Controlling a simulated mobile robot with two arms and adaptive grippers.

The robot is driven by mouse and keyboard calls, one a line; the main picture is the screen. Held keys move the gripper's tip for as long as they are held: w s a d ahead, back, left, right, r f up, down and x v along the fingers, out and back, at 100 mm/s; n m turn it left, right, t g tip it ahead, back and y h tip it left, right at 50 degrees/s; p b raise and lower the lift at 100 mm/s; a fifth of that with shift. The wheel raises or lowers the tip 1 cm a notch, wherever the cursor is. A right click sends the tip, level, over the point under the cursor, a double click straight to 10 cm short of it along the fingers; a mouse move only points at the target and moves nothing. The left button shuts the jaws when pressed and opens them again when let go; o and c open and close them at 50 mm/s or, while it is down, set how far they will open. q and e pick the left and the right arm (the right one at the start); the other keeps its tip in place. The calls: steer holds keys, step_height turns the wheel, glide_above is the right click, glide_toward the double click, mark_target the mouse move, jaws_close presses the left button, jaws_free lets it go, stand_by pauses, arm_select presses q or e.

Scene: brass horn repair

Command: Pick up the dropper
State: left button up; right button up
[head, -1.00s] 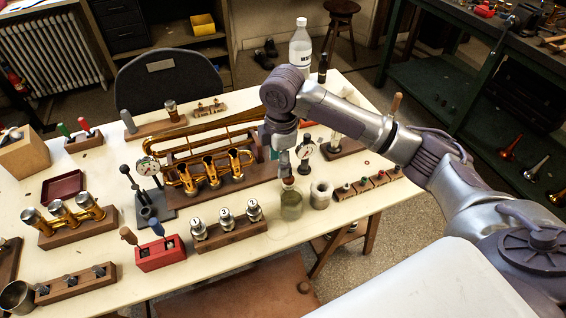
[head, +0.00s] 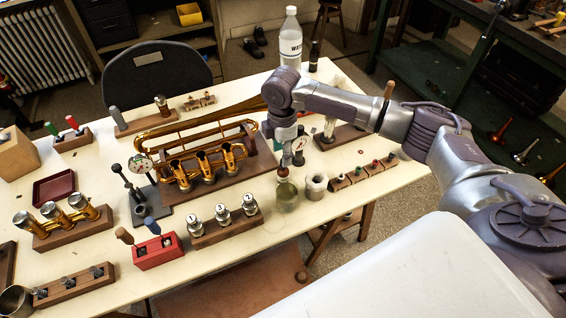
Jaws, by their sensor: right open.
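A small glass bottle (head: 287,197) with yellowish liquid stands near the table's front edge. The dropper (head: 283,173) shows as a reddish-brown top above the bottle's neck; its lower part cannot be made out. My right gripper (head: 285,164) points down from above, open, with its fingertips at or just above the dropper's top. Whether they touch it cannot be told. My left gripper is not in view.
A white jar (head: 315,188) stands close to the right of the bottle, beside a wooden rack (head: 362,177) of small parts. A block with numbered valves (head: 224,228) is to the left. The brass horn (head: 205,160) lies behind left.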

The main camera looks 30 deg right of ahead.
steer(key=shift+d+f, duration=0.1)
steer(key=shift+f, duration=1.85)
steer(key=c, duration=0.9)
steer(key=shift+o, duration=0.2)
steer(key=shift+r, duration=0.1)
step_height(320, 180, up, 10)
